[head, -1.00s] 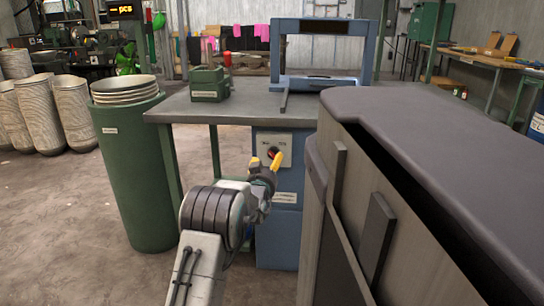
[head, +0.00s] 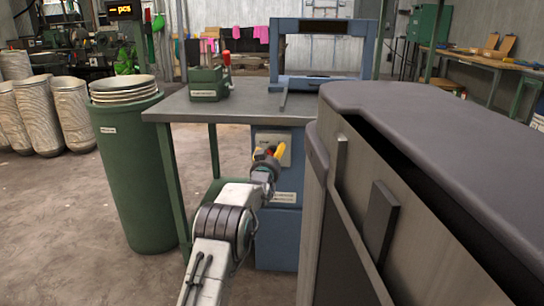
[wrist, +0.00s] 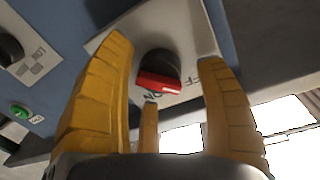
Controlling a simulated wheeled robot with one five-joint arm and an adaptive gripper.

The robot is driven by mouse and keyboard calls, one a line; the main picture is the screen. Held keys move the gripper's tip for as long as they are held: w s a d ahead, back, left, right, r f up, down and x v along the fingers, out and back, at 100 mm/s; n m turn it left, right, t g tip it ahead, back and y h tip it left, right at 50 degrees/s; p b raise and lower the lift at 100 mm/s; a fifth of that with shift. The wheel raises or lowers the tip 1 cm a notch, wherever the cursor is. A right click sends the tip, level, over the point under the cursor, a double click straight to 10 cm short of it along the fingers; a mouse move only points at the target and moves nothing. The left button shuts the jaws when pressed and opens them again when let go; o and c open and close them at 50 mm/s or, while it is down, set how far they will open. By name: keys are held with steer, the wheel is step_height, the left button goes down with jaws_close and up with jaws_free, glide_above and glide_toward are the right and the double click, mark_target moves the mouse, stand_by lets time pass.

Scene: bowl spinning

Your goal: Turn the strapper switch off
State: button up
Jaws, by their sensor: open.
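The strapper (head: 324,30) is a blue machine with an upright frame above the grey table and a blue cabinet below. Its switch (wrist: 158,70) is a black rotary knob with a red front on a light panel (wrist: 188,20). In the wrist view the red part lies close to the letters "ON", and "FF" shows to its right. My gripper (wrist: 165,85) has yellow fingers, open, one on each side of the knob and a third below it. I cannot tell whether they touch it.
A green bin with stacked bowls (head: 130,170) stands left of the table (head: 235,108). A green button (wrist: 20,111) and another black knob (wrist: 10,48) are left of the switch.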

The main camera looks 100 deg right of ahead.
steer(key=shift+s+d, duration=0.1)
steer(key=shift+d, duration=0.2)
steer(key=shift+c, duration=0.3)
steer(key=c, duration=1.1)
steer(key=n, duration=0.5)
steer(key=shift+f, duration=0.1)
steer(key=shift+c, duration=0.2)
steer(key=o, duration=1.2)
steer(key=shift+a, duration=0.1)
